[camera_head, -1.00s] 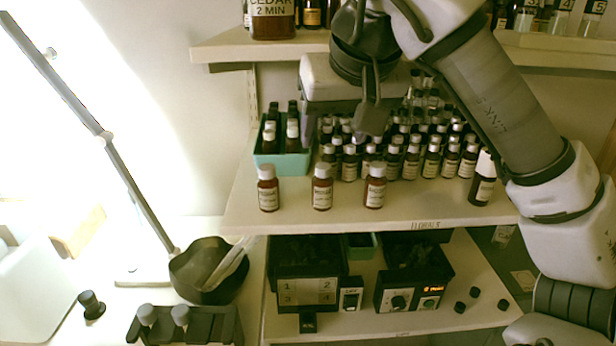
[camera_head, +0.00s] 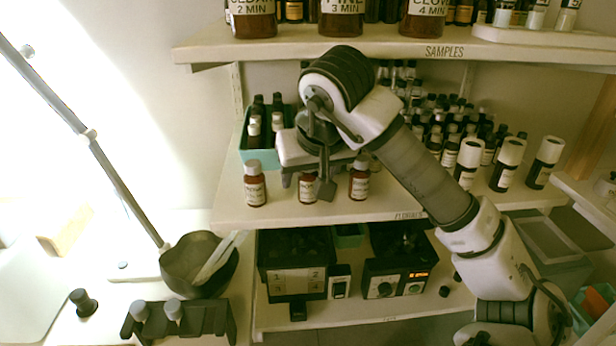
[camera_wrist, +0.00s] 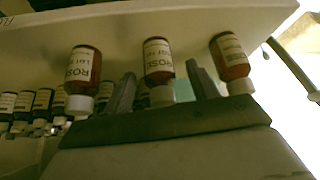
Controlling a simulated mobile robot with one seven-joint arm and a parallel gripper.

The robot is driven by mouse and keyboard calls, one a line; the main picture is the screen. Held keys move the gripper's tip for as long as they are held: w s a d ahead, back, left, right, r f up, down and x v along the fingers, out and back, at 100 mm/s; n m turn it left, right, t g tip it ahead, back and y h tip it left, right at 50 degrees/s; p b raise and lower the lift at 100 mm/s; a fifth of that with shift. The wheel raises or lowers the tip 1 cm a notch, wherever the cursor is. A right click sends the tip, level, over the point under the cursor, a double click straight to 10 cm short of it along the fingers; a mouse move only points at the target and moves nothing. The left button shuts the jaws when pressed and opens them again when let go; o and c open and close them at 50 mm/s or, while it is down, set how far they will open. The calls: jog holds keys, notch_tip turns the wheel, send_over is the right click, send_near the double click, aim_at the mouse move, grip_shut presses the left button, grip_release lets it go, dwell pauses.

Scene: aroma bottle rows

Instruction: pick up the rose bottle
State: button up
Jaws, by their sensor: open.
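Three small brown bottles with white caps and pale labels stand in a front row on the middle shelf: a left one (camera_head: 255,188), a middle one (camera_head: 306,194) partly hidden by my gripper, and a right one (camera_head: 359,184). The wrist view shows them upside down. There the left bottle (camera_wrist: 83,70) and the middle bottle (camera_wrist: 158,62) both have labels that seem to read ROSE. The right bottle's label (camera_wrist: 230,58) is too small to read. My gripper (camera_wrist: 160,82) is open and empty, its fingers either side of the middle bottle in the picture; the remaining gap is unclear.
A teal bin (camera_head: 256,152) with bottles stands behind the row at left. Dense rows of dark bottles (camera_head: 450,125) fill the shelf behind and right. White-capped bottles (camera_head: 508,165) stand at the right front. The upper shelf (camera_head: 390,48) hangs above my arm.

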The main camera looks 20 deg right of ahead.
jog(key=shift+w+f, duration=0.35)
jog(key=shift+f, duration=0.2)
jog(key=c, duration=1.1)
jog(key=shift+r, duration=0.15)
jog(key=shift+r, duration=0.55)
jog(key=shift+r+b, duration=0.55)
jog(key=shift+r, duration=0.3)
jog(key=s+a+b, duration=0.2)
jog(key=s+b, duration=0.2)
jog(key=s, duration=1.4)
jog(key=shift+d+r+p, duration=0.15)
jog(key=shift+r+p, duration=1.05)
jog(key=shift+r, duration=0.45)
jog(key=shift+d+r+p, duration=0.1)
jog(key=shift+r+p, duration=1.1)
jog(key=shift+r, duration=0.4)
